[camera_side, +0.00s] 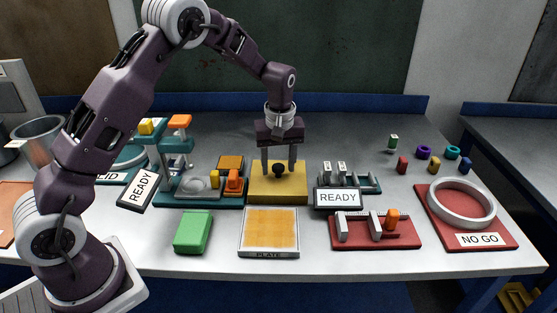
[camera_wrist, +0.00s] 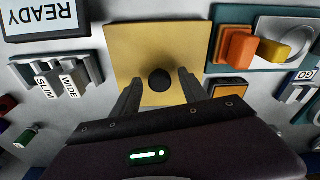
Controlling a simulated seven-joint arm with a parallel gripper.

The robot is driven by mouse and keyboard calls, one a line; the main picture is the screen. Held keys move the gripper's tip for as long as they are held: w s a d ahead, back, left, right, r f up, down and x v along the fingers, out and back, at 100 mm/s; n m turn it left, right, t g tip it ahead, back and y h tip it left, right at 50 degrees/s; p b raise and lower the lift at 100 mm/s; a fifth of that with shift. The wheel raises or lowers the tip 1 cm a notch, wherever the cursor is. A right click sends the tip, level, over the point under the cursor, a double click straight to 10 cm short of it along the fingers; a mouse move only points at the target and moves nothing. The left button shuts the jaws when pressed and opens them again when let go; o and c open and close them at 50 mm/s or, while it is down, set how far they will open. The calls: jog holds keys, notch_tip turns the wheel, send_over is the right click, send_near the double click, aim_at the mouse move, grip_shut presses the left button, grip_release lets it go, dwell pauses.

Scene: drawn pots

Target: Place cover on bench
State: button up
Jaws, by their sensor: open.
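The cover is a yellow box (camera_side: 278,192) with a dark round knob on top. It stands at the middle of the white bench (camera_side: 300,262); what is under it is hidden. My gripper (camera_side: 278,170) is open above the cover, its two fingers pointing down on either side of the knob with a gap to each. In the wrist view the cover (camera_wrist: 150,38) and its black knob (camera_wrist: 160,79) show between the open fingers. I cannot tell whether the fingertips touch the cover's top.
A plate (camera_side: 269,254) and a green block (camera_side: 193,232) lie in front. A teal fixture (camera_side: 195,201) stands left; a READY sign (camera_side: 338,198) and a red fixture (camera_side: 350,241) stand right. A NO GO tray (camera_side: 505,236) with a ring is far right. Bare bench lies behind.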

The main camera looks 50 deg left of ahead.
aim_at(279, 180)
notch_tip(279, 180, up, 12)
jog(key=d, duration=0.1)
jog(key=shift+s, duration=0.4)
jog(key=s+d+r+m+t+h, duration=0.1)
jog(key=s+d+r+m+t, duration=0.15)
jog(key=s+r, duration=0.6)
jog(key=s+d+m, duration=0.1)
jog(key=s+m, duration=0.2)
jog(key=s, duration=0.5)
jog(key=s+d+r+m+t, duration=0.1)
jog(key=s+d+m, duration=0.1)
jog(key=s, duration=0.7)
jog(key=shift+s+d+m, duration=0.15)
jog(key=shift+d+m, duration=0.05)
jog(key=shift+m, duration=0.45)
jog(key=shift+o, duration=0.5)
jog(key=s+f+m+t, duration=0.1)
jog(key=s+f+m, duration=0.1)
jog(key=s, duration=0.4)
jog(key=shift+d+f, duration=0.3)
jog(key=shift+f, duration=0.25)
